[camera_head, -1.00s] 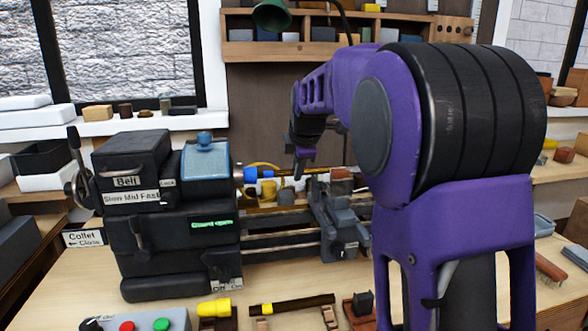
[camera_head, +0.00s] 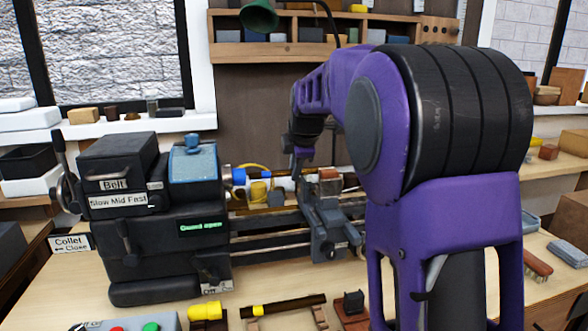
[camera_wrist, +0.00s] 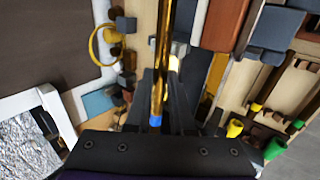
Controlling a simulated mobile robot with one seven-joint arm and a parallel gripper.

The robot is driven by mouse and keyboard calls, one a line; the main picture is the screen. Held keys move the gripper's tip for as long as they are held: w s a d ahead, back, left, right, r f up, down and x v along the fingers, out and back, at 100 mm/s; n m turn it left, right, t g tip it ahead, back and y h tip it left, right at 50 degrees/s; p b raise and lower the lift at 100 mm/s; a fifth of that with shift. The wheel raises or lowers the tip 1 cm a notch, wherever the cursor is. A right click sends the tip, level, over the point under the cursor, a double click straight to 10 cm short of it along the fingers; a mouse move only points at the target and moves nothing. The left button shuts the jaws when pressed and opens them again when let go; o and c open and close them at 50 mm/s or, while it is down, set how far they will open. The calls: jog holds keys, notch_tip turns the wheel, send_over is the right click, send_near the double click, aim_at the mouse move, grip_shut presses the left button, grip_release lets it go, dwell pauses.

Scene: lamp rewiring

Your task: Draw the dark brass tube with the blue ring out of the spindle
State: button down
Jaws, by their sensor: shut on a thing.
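The dark brass tube (camera_head: 268,174) lies level to the right of the lathe headstock, its blue ring (camera_head: 239,177) close to the spindle side. Whether its left end is still inside the spindle is hidden. In the wrist view the tube (camera_wrist: 162,60) runs down the middle between the dark fingers, with the blue ring (camera_wrist: 155,122) at the lower end. My gripper (camera_head: 302,160) comes down from above onto the tube and is shut on it. Its fingertips are small and partly hidden in the head view. The headstock's green display (camera_head: 200,226) seems to read "Guard open".
The tailstock (camera_head: 330,215) stands on the rails right of the headstock (camera_head: 165,235). A yellow cord (camera_head: 250,167) lies behind the tube. A dark tube with a yellow ring (camera_head: 290,304) rests on stands in front. A button box (camera_head: 130,323) is at front left.

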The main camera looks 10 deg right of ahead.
notch_tip(320, 180, up, 8)
jog(key=p, duration=0.3)
jog(key=shift+f+p, duration=0.2)
jog(key=shift+p, duration=0.2)
dwell(0.4)
